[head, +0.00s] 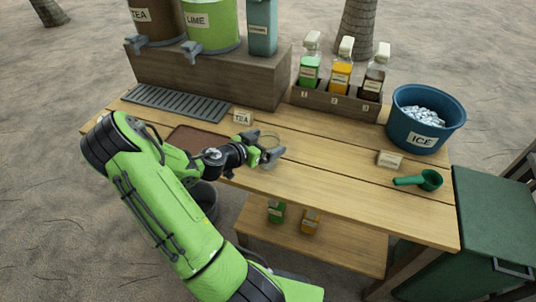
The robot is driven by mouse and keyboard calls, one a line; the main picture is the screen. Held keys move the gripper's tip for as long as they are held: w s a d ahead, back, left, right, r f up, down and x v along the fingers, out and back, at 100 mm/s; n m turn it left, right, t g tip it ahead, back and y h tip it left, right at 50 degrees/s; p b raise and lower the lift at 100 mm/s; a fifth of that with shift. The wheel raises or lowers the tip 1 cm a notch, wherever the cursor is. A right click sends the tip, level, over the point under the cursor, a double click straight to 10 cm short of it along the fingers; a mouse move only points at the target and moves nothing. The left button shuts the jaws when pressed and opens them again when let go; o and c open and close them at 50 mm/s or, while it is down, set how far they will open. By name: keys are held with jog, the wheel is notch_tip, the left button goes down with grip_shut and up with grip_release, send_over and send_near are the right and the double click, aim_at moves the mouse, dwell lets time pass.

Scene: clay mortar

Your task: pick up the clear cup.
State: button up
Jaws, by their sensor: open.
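The clear cup (269,139) is a faint see-through shape with a round rim, near the middle of the wooden table (335,175). My gripper (262,148) is open at the cup, with one finger at its left and the other at its near right side. The fingers seem to lie around the cup. I cannot tell whether they touch it, and its lower part is hard to make out.
A small TEA sign (242,117) stands just behind the cup. A brown mat (194,139) and drip grate (175,103) lie left. Bottles in a rack (335,103), an ICE bucket (426,120) and a green scoop (420,181) are to the right.

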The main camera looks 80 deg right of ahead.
jog(key=shift+s+d+f, duration=0.3)
jog(key=shift+d+f, duration=0.05)
jog(key=shift+d, duration=0.25)
jog(key=shift+c, duration=0.5)
jog(key=c, duration=1.2)
jog(key=shift+r, duration=0.15)
